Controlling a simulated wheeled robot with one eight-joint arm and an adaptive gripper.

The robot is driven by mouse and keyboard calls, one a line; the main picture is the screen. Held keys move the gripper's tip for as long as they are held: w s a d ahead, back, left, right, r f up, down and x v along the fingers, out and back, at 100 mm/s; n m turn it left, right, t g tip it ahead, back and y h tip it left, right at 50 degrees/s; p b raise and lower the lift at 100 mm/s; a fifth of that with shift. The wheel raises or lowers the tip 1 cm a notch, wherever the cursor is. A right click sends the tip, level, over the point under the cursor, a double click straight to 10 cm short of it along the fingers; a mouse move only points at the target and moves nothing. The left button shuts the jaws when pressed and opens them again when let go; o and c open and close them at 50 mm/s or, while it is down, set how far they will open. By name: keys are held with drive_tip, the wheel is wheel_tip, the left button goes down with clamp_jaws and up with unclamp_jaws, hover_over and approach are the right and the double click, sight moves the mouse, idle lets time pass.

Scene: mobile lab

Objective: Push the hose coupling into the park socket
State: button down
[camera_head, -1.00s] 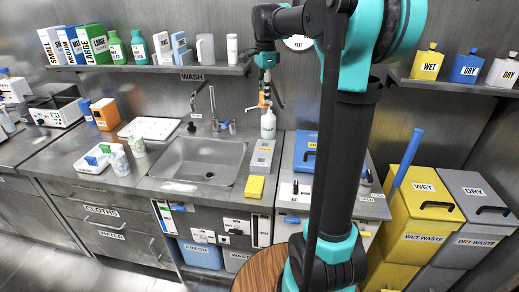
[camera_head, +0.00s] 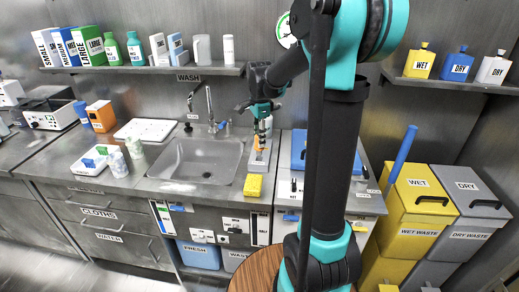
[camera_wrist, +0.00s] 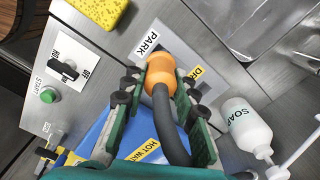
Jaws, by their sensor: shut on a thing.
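My gripper (camera_wrist: 161,88) is shut on the orange hose coupling (camera_wrist: 161,68), one finger on each side. A dark grey hose (camera_wrist: 170,125) trails from it toward the bottom of the wrist view. The coupling's front end is at the panel beside the PARK label (camera_wrist: 148,38). The park socket is hidden behind the coupling, so I cannot tell how deep it sits. In the head view my gripper (camera_head: 261,134) is low over the counter just right of the sink, with the orange coupling (camera_head: 261,146) small below it.
A yellow sponge (camera_wrist: 100,10) lies near the PARK label, and the sink (camera_head: 200,160) is left of my gripper. The soap bottle (camera_wrist: 245,125) stands close on the right in the wrist view. A blue lid (camera_wrist: 120,138) marked HOT lies below the fingers.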

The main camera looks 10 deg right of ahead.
drive_tip(key=shift+f, duration=2.4)
drive_tip(key=shift+f, duration=0.15)
drive_tip(key=c, duration=1.2)
unclamp_jaws()
wheel_tip(320, 180, up, 12)
drive_tip(key=shift+r, duration=0.15)
